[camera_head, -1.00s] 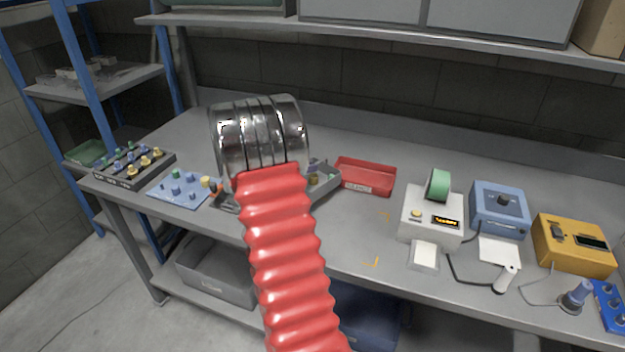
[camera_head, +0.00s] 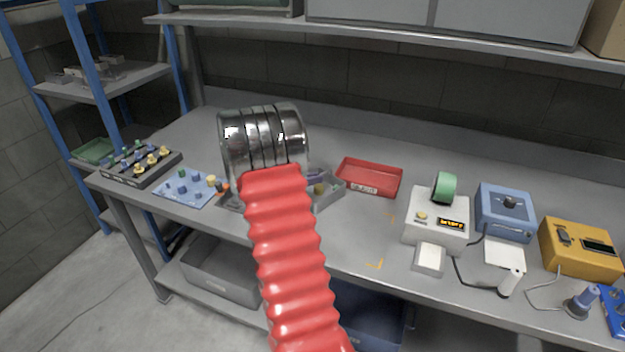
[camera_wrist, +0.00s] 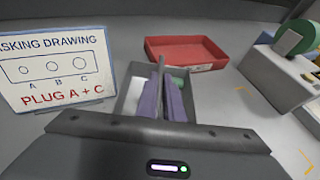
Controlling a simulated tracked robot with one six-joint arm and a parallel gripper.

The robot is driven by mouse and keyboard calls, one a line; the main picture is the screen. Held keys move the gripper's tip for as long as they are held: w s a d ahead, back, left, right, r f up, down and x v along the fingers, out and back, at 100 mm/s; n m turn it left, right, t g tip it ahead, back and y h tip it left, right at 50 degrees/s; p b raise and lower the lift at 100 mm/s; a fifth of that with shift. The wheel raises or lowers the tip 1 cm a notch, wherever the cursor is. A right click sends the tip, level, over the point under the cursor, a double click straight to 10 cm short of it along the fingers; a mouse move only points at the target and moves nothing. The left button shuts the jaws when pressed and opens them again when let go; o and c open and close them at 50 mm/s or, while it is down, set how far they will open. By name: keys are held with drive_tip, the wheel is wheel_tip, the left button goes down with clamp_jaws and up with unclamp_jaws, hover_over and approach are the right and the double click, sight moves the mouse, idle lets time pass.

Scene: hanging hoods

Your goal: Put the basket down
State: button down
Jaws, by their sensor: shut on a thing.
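The grey basket (camera_head: 328,196) is partly hidden behind my arm in the head view. It holds small green and yellowish parts. In the wrist view the basket (camera_wrist: 129,98) is below my gripper (camera_wrist: 162,100), whose two purple fingers are shut on the basket's thin upright grey handle. In the head view my metal wrist and red sleeve hide most of the gripper. The basket is low over the bench (camera_head: 330,240), left of the red tray; whether its bottom touches the bench I cannot tell.
The red tray (camera_head: 369,178) is close to the basket's right. A white device (camera_head: 436,222) with a green roll stands farther right. A blue board with pegs (camera_head: 184,188) lies left. A masking drawing sign (camera_wrist: 58,70) stands left in the wrist view. Orange corner marks (camera_head: 376,264) lie on bare bench.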

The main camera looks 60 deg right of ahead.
drive_tip(key=c, duration=1.9)
unclamp_jaws()
drive_tip(key=v, duration=1.2)
drive_tip(key=s+a+r+m+t+y, duration=0.2)
drive_tip(key=s+a+r+m+y, duration=0.1)
drive_tip(key=a, duration=1.2)
drive_tip(key=s+a+r+m+t+y, duration=0.3)
drive_tip(key=s+a+m, duration=0.4)
drive_tip(key=a, duration=0.8)
drive_tip(key=s+a+r+m+t+y, duration=0.3)
drive_tip(key=s+a+r+m+y, duration=0.1)
drive_tip(key=a, duration=1)
drive_tip(key=s+m+y, duration=0.1)
drive_tip(key=m+y, duration=0.1)
drive_tip(key=y, duration=0.1)
drive_tip(key=shift+a+r, duration=0.15)
drive_tip(key=shift+a, duration=0.25)
